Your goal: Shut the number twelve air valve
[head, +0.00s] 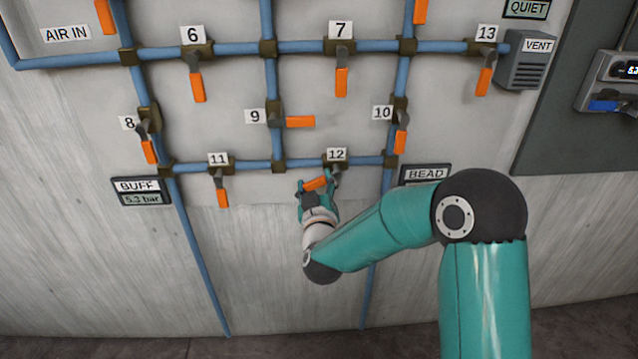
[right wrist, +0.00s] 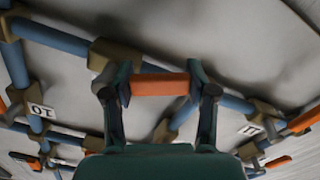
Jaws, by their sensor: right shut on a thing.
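The number twelve valve (head: 335,165) sits on the lower blue pipe, under its white "12" label (head: 337,154). Its orange handle (head: 316,184) points left and slightly down from the valve in the head view. My right gripper (head: 318,188) is shut on this handle from below. In the right wrist view the orange handle (right wrist: 160,84) lies crosswise between the two fingers of my right gripper (right wrist: 160,90), which touch its ends. My left gripper is in no view.
Valve 11's handle (head: 222,197) hangs down at the left, and valve 10's handle (head: 401,142) hangs down at the upper right. Valve 9's handle (head: 300,122) lies level above. The BEAD gauge (head: 425,173) is close to my right arm.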

